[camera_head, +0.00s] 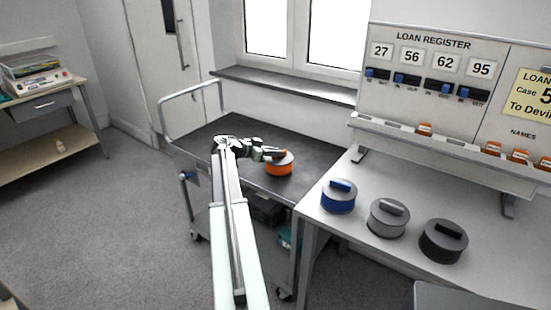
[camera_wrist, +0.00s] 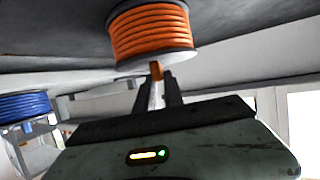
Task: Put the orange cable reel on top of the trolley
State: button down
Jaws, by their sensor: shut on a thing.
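The orange cable reel (camera_head: 279,165) is over the dark top of the trolley (camera_head: 308,162), towards its right half. My gripper (camera_head: 272,155) reaches it from the left and is shut on its handle. In the wrist view the reel (camera_wrist: 152,32) shows orange windings and a dark flange, with the shut fingers (camera_wrist: 157,80) on the handle. The picture there looks upside down, with the dark trolley top (camera_wrist: 50,35) beyond the reel. The reel looks on or very close to the trolley top; I cannot tell whether it touches.
Blue (camera_head: 339,197), grey (camera_head: 388,218) and black (camera_head: 443,241) reels stand on the bench (camera_head: 345,228) at right. A loan register board (camera_head: 435,75) rises behind it. The trolley's rail (camera_head: 190,92) is at its left end. The rest of the trolley top looks clear.

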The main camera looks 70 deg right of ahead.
jog(key=shift+r, duration=0.1)
jog(key=c, duration=1.5)
grip_release()
jog(key=shift+o, duration=0.2)
jog(key=shift+r+p, duration=0.1)
jog(key=shift+p, duration=0.2)
jog(key=p+v, duration=0.4)
jog(key=v, duration=0.8)
